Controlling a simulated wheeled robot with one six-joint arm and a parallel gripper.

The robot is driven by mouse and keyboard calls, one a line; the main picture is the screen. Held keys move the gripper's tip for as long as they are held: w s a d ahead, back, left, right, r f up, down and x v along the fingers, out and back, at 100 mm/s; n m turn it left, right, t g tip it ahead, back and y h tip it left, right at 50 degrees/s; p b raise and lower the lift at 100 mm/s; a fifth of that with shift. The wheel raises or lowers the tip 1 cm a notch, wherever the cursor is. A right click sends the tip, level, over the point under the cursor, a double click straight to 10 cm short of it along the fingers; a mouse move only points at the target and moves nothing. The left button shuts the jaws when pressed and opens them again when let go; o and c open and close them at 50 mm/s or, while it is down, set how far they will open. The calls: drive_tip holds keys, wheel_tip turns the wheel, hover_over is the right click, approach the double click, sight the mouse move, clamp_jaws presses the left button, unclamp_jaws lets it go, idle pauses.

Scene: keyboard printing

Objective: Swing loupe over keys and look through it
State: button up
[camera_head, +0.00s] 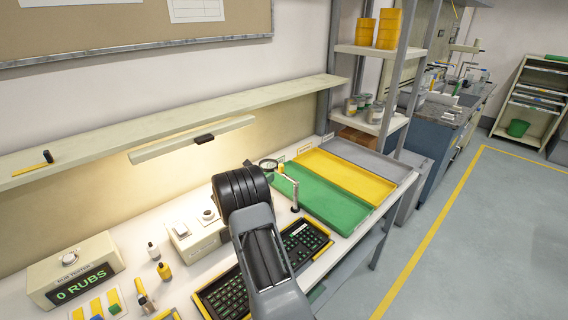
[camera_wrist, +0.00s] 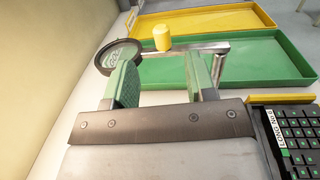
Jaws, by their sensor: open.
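The loupe has a round black-rimmed lens (camera_head: 268,164) on a metal arm and post behind my arm. In the wrist view the loupe lens (camera_wrist: 119,56) is at upper left, with a yellow knob (camera_wrist: 162,38) on its arm. My gripper (camera_wrist: 161,78) is open and empty, its green-padded fingers apart. The knob shows just beyond the gap between them; contact cannot be told. The black keyboard (camera_head: 307,241) lies on the bench under my arm, partly hidden by it; its edge shows at right in the wrist view (camera_wrist: 299,140). The lens is off the keys, toward the wall side.
A green tray (camera_head: 322,202) and a yellow tray (camera_head: 345,172) lie beyond the loupe. A tester box reading "0 RUBS" (camera_head: 72,270), small bottles (camera_head: 164,271) and a white box (camera_head: 190,238) stand left. A lamp (camera_head: 190,140) hangs under the shelf (camera_head: 100,146).

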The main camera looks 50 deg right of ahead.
drive_tip(key=d+p, duration=0.2)
drive_tip(key=d, duration=0.9)
drive_tip(key=shift+d+p, duration=0.25)
drive_tip(key=shift+p, duration=0.15)
drive_tip(key=shift+w, duration=0.1)
drive_tip(key=shift+c, duration=0.4)
clamp_jaws()
